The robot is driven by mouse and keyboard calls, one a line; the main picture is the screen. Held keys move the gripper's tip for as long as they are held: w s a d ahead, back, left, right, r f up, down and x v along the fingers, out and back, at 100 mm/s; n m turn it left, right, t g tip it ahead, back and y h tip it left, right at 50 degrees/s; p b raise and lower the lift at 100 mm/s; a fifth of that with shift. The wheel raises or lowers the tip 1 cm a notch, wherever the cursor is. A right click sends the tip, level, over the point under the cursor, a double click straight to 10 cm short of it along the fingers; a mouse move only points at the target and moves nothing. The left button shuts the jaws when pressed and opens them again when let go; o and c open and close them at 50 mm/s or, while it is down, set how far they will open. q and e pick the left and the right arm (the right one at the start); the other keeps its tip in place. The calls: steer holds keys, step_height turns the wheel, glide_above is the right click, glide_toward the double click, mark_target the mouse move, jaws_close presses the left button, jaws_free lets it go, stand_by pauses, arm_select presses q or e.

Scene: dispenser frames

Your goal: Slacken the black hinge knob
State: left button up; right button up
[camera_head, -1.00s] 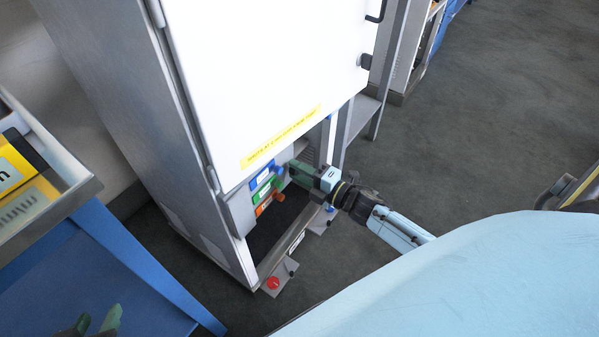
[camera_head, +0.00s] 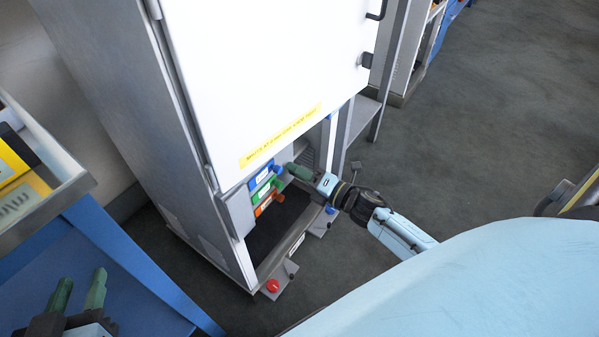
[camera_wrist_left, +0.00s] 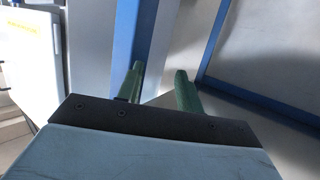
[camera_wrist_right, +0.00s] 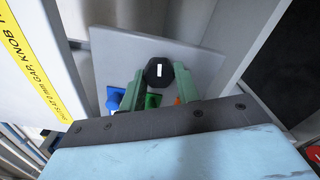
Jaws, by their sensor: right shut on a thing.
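The black hinge knob (camera_wrist_right: 158,72) shows in the right wrist view as a dark round knob with a white mark, on a grey plate (camera_wrist_right: 115,52). My right gripper (camera_wrist_right: 158,86) is shut on it, one green finger on each side. In the head view my right gripper (camera_head: 290,168) reaches into the opening below the white door (camera_head: 270,80); its fingers mostly hide the knob there. My left gripper (camera_head: 79,288) is open and empty at the lower left, over the blue bench; its spread fingers also show in the left wrist view (camera_wrist_left: 158,85).
Blue (camera_head: 261,173), green (camera_head: 262,188) and orange (camera_head: 264,205) labelled parts sit close beside my right gripper. The door's lower edge, with a yellow strip (camera_head: 280,136), is just above. A red button (camera_head: 272,286) is at the cabinet's foot. Grey floor (camera_head: 480,130) lies clear at right.

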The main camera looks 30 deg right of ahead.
steer(key=o, duration=1)
steer(key=shift+c, duration=0.2)
arm_select(q)
steer(key=s+a+f+g+y+p, duration=0.2)
steer(key=s+a+f+g+p, duration=0.1)
steer(key=s+f+g, duration=0.5)
steer(key=shift+s+a+f+n+y, duration=0.25)
steer(key=shift+a+f+y, duration=0.2)
steer(key=shift+a, duration=0.25)
arm_select(e)
steer(key=v, duration=1.3)
steer(key=shift+s, duration=0.2)
arm_select(q)
steer(key=shift+w, duration=0.1)
